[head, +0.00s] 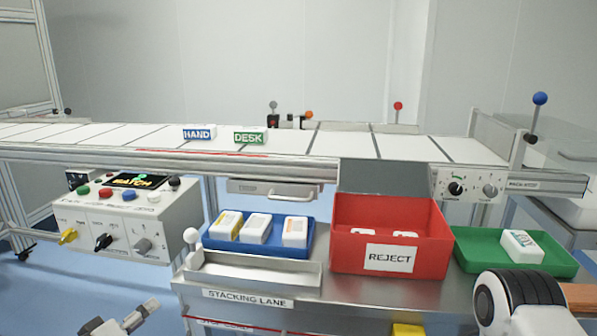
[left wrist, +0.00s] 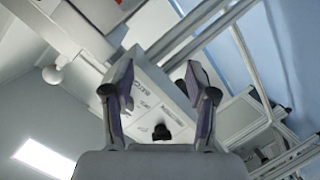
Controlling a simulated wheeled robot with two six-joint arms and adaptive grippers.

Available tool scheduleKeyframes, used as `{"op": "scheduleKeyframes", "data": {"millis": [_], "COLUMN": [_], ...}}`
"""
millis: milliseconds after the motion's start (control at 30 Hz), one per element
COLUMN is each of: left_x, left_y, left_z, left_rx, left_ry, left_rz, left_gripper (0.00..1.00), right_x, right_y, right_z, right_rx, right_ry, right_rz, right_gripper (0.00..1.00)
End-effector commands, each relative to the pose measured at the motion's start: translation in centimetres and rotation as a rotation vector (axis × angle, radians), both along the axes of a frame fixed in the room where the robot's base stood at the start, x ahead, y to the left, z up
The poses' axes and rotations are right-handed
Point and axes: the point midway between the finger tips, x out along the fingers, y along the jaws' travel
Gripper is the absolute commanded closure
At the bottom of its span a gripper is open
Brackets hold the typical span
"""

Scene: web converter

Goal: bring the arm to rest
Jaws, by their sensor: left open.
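My left gripper (head: 122,316) shows at the bottom left of the head view, low over the blue floor, in front of and below the white control box (head: 150,215). In the left wrist view its two fingers (left wrist: 160,80) stand apart with nothing between them. Behind them, the same view shows a pale box face with a black knob (left wrist: 161,132), apart from the fingers as far as I can tell. Part of my right arm (head: 518,302) shows at the lower right of the head view; its gripper is outside the picture.
The conveyor (head: 400,147) crosses the back with packs marked HAND (head: 199,133) and DESK (head: 250,137). On the steel bench stand a blue tray (head: 262,248) with three packs, a red REJECT bin (head: 392,272) and a green tray (head: 480,255). The stacking lane (head: 250,283) lies in front.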

Motion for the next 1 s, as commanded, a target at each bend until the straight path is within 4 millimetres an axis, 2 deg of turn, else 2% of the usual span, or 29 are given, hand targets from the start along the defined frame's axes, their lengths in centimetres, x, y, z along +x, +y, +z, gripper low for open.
{"op": "scheduleKeyframes", "data": {"millis": [33, 100, 200, 300, 400, 533, 600, 667, 733, 867, 1000], "left_x": [-1.2, -3.5, -7.9, -12.7, -17.3, -23.2, -26.4, -28.6, -28.8, -28.7, -28.7], "left_y": [-2.1, -4.6, -7.7, -9.8, -11.2, -12.3, -12.4, -11.1, -10.9, -10.9, -10.9], "left_z": [-4.0, -9.3, -15.9, -20.7, -24.2, -27.2, -28.1, -27.7, -24.6, -20.7, -15.8], "left_rx": [0.061, 0.135, 0.234, 0.32, 0.398, 0.497, 0.565, 0.619, 0.634, 0.631, 0.63], "left_ry": [0.109, 0.264, 0.473, 0.646, 0.794, 0.965, 1.061, 1.167, 1.177, 1.174, 1.172], "left_rz": [-0.058, -0.132, -0.236, -0.326, -0.406, -0.502, -0.55, -0.543, -0.565, -0.564, -0.563], "left_gripper": [0.43, 0.43, 0.43, 0.43, 0.43, 0.43, 0.43, 0.43, 0.43, 0.43, 0.43], "right_x": [0.0, 0.0, 0.0, 0.0, 0.0, 0.0, 0.0, 0.0, -0.1, 0.0, 0.0], "right_y": [0.0, 0.0, 0.0, 0.0, 0.0, 0.0, 0.0, 0.0, 0.0, 0.0, 0.0], "right_z": [0.0, 0.0, 0.0, 0.0, 0.0, 0.0, 0.0, 0.0, 3.1, 7.1, 12.0], "right_rx": [0.0, 0.0, 0.0, 0.0, 0.0, 0.0, 0.0, 0.0, 0.0, 0.0, 0.0], "right_ry": [0.0, 0.0, 0.0, 0.0, 0.0, 0.0, 0.0, 0.0, 0.002, -0.001, 0.0], "right_rz": [0.0, 0.0, 0.0, 0.0, 0.0, 0.0, 0.0, 0.0, -0.001, 0.0, 0.0], "right_gripper": [1.0, 1.0, 1.0, 1.0, 1.0, 1.0, 1.0, 1.0, 1.0, 1.0, 1.0]}}
